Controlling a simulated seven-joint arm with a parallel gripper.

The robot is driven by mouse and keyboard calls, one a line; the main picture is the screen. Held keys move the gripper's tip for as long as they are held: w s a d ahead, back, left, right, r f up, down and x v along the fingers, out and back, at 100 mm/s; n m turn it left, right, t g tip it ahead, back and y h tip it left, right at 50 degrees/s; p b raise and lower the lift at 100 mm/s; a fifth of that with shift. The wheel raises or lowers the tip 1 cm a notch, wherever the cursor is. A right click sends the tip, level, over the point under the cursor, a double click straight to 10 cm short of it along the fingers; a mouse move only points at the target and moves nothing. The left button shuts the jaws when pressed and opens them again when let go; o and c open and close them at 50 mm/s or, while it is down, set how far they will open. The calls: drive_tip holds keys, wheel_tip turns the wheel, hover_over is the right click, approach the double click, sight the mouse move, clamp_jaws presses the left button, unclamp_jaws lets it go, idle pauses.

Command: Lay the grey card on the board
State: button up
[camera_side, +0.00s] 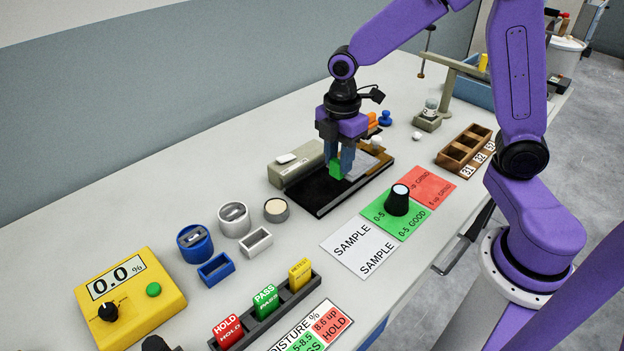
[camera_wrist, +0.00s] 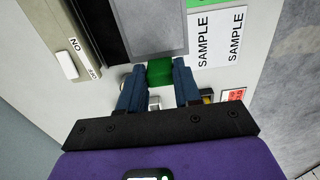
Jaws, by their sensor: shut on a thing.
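The grey card (camera_wrist: 158,28) extends forward from my fingers in the wrist view, with a green block (camera_wrist: 160,73) at its near edge that looks like its grip. My gripper (camera_side: 341,166) is shut on this green block, which also shows between the fingers in the side view (camera_side: 337,169). In the side view the card (camera_side: 364,162) is partly hidden behind the fingers. The black board (camera_side: 313,193) lies flat under my gripper, and part of it shows left of the card in the wrist view (camera_wrist: 98,22). I cannot tell whether the card touches the board.
A grey-green box (camera_side: 297,163) stands along the board's back left edge. A brown compartment tray (camera_side: 464,149) is at right. Cups and a yellow meter (camera_side: 128,300) are at left.

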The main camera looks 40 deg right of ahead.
drive_tip(key=w+f, duration=0.4)
drive_tip(key=w+a+f, duration=0.1)
drive_tip(key=w+f, duration=0.2)
drive_tip(key=shift+f, duration=1.5)
drive_tip(key=shift+f, duration=0.15)
drive_tip(key=o, duration=1)
drive_tip(key=shift+o, duration=0.2)
